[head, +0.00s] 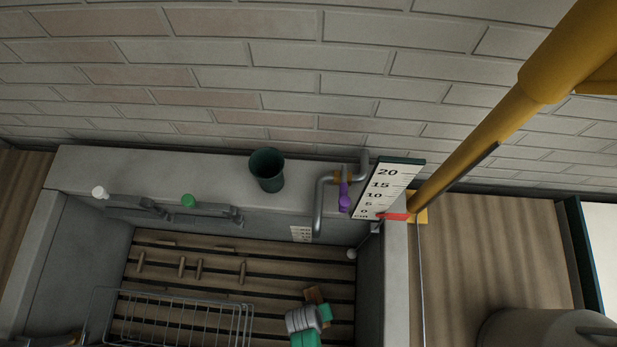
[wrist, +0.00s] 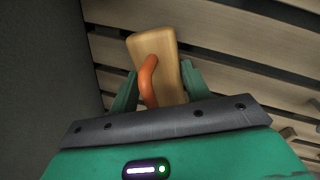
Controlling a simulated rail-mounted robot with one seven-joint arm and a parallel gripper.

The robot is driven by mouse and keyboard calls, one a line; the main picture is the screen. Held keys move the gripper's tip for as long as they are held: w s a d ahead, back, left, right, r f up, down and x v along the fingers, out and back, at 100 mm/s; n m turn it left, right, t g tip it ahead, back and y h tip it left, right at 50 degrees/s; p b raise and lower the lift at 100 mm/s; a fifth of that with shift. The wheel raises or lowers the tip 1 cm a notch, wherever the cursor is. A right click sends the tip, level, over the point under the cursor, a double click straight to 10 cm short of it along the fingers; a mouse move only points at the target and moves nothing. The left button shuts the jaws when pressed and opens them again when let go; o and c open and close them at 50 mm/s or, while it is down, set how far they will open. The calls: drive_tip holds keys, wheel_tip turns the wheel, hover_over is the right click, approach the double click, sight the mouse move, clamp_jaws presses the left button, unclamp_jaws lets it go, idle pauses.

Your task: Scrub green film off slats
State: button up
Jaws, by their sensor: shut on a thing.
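My gripper (head: 322,315) is low over the right part of the sunken trough, above the wooden slats (head: 300,268). Its green fingers are shut on a scrubbing brush (wrist: 165,50), a pale wooden block with an orange handle, which also shows small in the head view (head: 313,294). The handle sits between the fingers in the wrist view. The slats (wrist: 225,60) run beneath the brush with dark gaps between them. The brush's underside is hidden, so I cannot tell whether it touches the slats. I cannot make out green film on the visible slats.
A wire rack (head: 180,318) stands over the front slats, left of my gripper. Several short pegs (head: 182,266) stand behind it. The trough's right wall (head: 371,285) is close. A dark green cup (head: 267,171), a purple-handled tap (head: 344,197) and a gauge board (head: 387,188) are at the back.

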drive_tip(key=shift+s+d, duration=0.1)
drive_tip(key=shift+d, duration=0.4)
drive_tip(key=shift+d+r+p, duration=0.15)
drive_tip(key=shift+r+p, duration=0.2)
drive_tip(key=shift+p, duration=0.2)
wheel_tip(320, 180, up, 3)
drive_tip(key=shift+f+p, duration=0.1)
drive_tip(key=shift+p, duration=0.7)
wheel_tip(320, 180, up, 5)
drive_tip(key=p, duration=0.5)
